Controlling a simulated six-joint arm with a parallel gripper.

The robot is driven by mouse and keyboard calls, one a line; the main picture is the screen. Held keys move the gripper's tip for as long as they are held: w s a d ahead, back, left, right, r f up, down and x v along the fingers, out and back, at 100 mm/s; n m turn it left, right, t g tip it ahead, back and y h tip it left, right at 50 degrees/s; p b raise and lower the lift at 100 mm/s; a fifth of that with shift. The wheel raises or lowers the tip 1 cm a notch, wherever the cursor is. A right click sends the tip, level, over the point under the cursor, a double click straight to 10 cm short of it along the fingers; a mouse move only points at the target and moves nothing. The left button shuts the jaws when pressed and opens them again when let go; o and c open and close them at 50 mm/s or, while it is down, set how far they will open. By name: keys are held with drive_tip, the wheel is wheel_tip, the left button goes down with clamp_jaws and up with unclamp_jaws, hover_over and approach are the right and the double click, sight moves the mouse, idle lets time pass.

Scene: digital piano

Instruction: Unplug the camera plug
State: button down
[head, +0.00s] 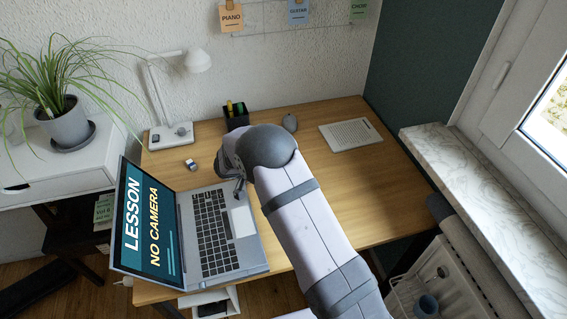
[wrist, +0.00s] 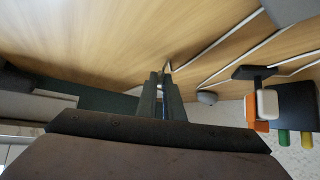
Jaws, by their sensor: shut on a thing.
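The laptop (head: 228,225) stands open on the desk. Its screen (head: 150,228) reads "LESSON NO CAMERA". My gripper (head: 240,190) is low at the laptop's upper right side, near the keyboard deck. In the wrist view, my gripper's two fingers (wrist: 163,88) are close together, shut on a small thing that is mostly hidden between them. I take it for the camera plug. Whether it sits in a laptop port cannot be told. A small grey and dark object (head: 190,164) lies on the desk above the laptop.
My arm covers the desk's front middle. Bare wood (head: 375,185) lies to the right.

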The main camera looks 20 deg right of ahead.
drive_tip(key=shift+f, duration=1.15)
drive_tip(key=c, duration=1.8)
unclamp_jaws()
drive_tip(key=shift+v, duration=2.5)
drive_tip(key=shift+a, duration=0.1)
